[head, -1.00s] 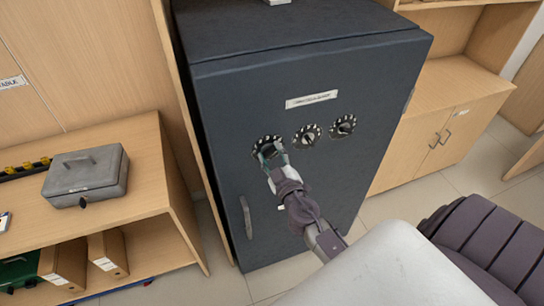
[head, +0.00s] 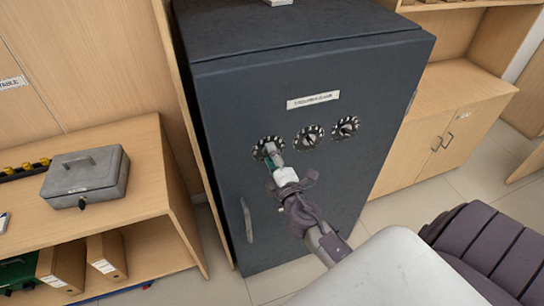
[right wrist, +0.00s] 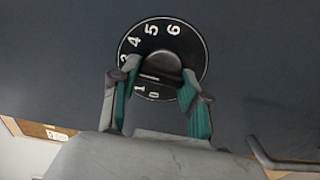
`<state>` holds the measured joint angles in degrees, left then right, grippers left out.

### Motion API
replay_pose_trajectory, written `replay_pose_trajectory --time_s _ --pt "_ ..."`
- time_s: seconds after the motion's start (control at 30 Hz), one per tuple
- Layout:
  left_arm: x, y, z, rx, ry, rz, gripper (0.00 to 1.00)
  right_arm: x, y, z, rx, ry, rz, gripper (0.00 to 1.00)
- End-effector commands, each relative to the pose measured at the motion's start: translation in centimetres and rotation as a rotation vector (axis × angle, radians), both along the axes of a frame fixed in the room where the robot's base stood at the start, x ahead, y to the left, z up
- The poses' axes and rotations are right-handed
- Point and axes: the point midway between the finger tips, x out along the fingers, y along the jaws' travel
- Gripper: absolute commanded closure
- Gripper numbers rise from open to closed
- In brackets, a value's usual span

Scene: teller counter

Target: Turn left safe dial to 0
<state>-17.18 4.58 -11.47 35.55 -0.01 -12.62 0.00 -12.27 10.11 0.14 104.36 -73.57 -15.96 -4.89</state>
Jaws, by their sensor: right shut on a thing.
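The dark safe (head: 290,90) stands upright with three round dials in a row on its door. The left dial (head: 260,146) is black with white numbers and partly hidden behind my right gripper (head: 270,155). In the right wrist view the same dial (right wrist: 160,28) shows 3, 4, 5 and 6 along its top, with 1 and 0 at its bottom. There my right gripper (right wrist: 152,88) is shut on the dial's central knob (right wrist: 158,66), one finger on each side. My left gripper is not in view.
The middle dial (head: 310,137) and right dial (head: 345,127) sit close to the right. A door handle (head: 247,220) is below left. A grey cash box (head: 85,178) rests on a wooden shelf unit at left. A wooden cabinet (head: 455,125) stands at right.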

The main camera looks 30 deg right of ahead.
Motion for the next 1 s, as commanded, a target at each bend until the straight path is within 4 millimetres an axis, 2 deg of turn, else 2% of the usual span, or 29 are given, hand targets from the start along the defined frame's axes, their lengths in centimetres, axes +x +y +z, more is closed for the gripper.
replay_pose_trajectory --time_s 1.0 --pt "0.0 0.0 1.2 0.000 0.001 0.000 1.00 0.0 0.1 -0.4 -0.941 0.229 0.003 0.89"
